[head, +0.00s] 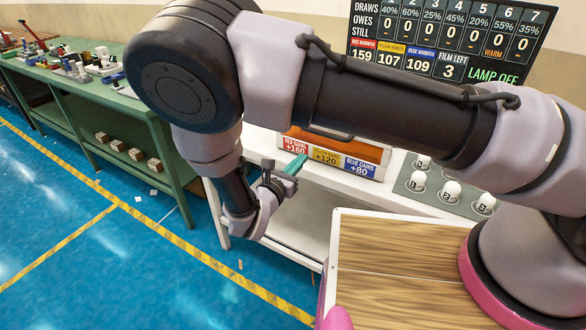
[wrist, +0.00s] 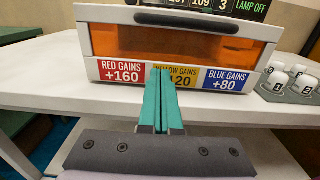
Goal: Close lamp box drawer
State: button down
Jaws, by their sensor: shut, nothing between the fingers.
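The lamp box (wrist: 95,42) is a pale box with an orange window, standing on a white bench. Its front strip reads red gains +160, yellow gains +120 and blue gains +80. A dark bar handle (wrist: 190,20) runs along its upper front. In the head view the box (head: 372,158) is partly hidden behind my arm. My gripper (wrist: 163,73) has its teal fingers together and empty, pointing at the yellow label. In the head view my gripper (head: 296,164) is low at the box's front left. I cannot tell whether fingers touch the box or how far the drawer stands out.
White numbered bulbs stand on a grey tray (head: 408,188) right of the box. A scoreboard (head: 440,45) reading "lamp off" is behind. A green bench (head: 100,95) with small parts stands at left. A wooden-topped panel (head: 400,265) is in front. Blue floor is open at lower left.

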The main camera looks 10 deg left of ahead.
jog(key=x, duration=0.7)
jog(key=shift+w+d, duration=0.1)
jog(key=shift+w, duration=0.1)
jog(key=x, duration=1.9)
jog(key=shift+f, duration=0.15)
